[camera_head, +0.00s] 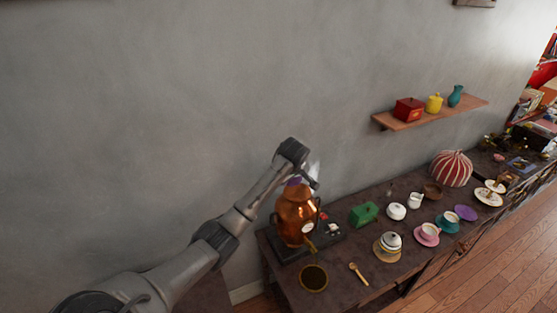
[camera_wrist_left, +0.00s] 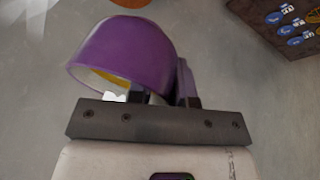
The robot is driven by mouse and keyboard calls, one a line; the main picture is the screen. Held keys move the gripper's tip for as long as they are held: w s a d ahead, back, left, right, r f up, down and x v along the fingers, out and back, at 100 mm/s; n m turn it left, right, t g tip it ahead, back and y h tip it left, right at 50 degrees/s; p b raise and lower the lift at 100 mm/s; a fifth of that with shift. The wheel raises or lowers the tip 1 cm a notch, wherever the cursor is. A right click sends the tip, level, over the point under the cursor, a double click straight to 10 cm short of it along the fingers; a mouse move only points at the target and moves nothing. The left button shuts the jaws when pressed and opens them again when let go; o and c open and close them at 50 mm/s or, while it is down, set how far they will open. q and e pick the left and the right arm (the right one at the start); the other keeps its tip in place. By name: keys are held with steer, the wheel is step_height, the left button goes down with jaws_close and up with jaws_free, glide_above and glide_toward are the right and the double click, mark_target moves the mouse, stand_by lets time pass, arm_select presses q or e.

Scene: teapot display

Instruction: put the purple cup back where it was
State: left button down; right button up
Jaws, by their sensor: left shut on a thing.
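The purple cup (camera_wrist_left: 125,50) fills the upper middle of the left wrist view, tilted, with a yellowish inside showing at its lower left. My left gripper (camera_wrist_left: 158,99) is shut on it. In the head view my left gripper (camera_head: 312,180) is above the back of the copper samovar (camera_head: 296,215), near the wall. A small purple patch (camera_head: 295,182) shows there, partly hidden by my arm; it appears to be the cup. A purple saucer (camera_head: 466,212) lies empty toward the right of the dark table. My right gripper is not in view.
Beside the purple saucer stand a teal cup and saucer (camera_head: 447,223) and a pink cup and saucer (camera_head: 427,234). A green box (camera_head: 364,214), a white pot (camera_head: 396,211) and a striped round pot (camera_head: 451,168) stand farther back. A wall shelf (camera_head: 430,116) hangs above.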

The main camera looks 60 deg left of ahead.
arm_select(q)
steer(key=w+d+f+m+t+h, duration=0.2)
steer(key=d+f+m+t, duration=0.15)
steer(key=d+m, duration=0.8)
steer(key=s+d+r+m+h+b, duration=0.2)
steer(key=d+r+m, duration=0.15)
steer(key=d, duration=1.05)
steer(key=s+d+r+m+h+b, duration=0.1)
steer(key=d+r+m+h+b, duration=0.2)
steer(key=d, duration=1)
steer(key=s+d+f+m+b, duration=0.1)
steer(key=d+f+b, duration=0.1)
steer(key=f+b, duration=1)
steer(key=s+d+f+m+b, duration=0.1)
steer(key=d+f+m+b, duration=0.1)
steer(key=f+b, duration=0.9)
steer(key=shift+s+d+f+b, duration=0.25)
steer(key=shift+d+f+b, duration=0.15)
steer(key=shift+b, duration=0.55)
